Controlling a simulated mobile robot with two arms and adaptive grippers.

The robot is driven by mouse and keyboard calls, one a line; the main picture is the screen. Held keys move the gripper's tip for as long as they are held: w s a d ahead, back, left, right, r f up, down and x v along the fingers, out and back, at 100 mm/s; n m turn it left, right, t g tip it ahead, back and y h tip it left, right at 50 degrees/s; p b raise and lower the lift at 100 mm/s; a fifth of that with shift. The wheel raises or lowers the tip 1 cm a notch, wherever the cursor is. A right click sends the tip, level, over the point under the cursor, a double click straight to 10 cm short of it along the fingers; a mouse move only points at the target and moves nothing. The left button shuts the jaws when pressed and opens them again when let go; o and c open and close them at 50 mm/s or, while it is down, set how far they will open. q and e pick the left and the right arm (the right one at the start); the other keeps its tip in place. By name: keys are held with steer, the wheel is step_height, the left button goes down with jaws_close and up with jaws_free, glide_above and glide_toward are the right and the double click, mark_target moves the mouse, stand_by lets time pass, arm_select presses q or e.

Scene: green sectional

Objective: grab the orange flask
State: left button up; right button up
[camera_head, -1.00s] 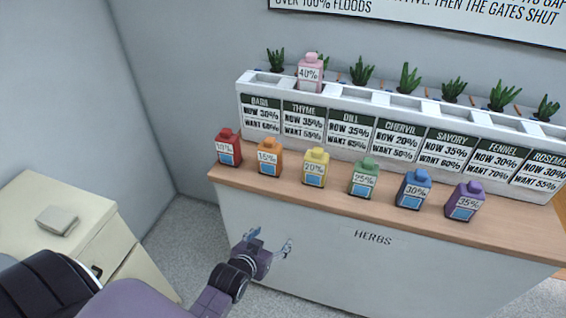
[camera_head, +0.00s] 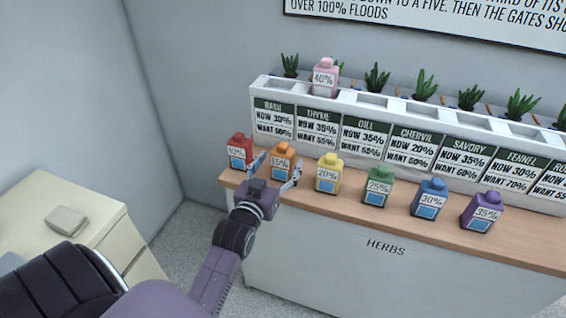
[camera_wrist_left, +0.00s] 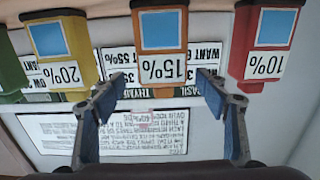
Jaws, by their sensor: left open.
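The orange flask (camera_head: 283,158), labelled 15%, stands upright on the wooden counter between the red and yellow flasks. My left gripper (camera_head: 277,170) is open in front of it, with its fingers overlapping the flask's lower sides in the head view. In the left wrist view, which is upside down, the orange flask (camera_wrist_left: 160,40) appears centred between and beyond the two spread fingers of the left gripper (camera_wrist_left: 155,90). I cannot tell whether a finger touches it. My right gripper is not in view.
The red flask (camera_head: 239,151) and yellow flask (camera_head: 328,174) stand close on either side. Green (camera_head: 378,187), blue (camera_head: 429,198) and purple (camera_head: 482,212) flasks continue along the counter (camera_head: 400,222). A pink flask (camera_head: 325,78) sits on the white rack (camera_head: 400,108) behind.

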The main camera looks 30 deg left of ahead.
mark_target(280, 158)
arm_select(q)
steer(key=x, duration=0.4)
steer(key=shift+a+r, duration=0.15)
steer(key=shift+a, duration=0.05)
steer(key=shift+c, duration=0.2)
steer(key=c, duration=1.3)
steer(key=shift+c, duration=0.3)
steer(key=shift+r, duration=0.2)
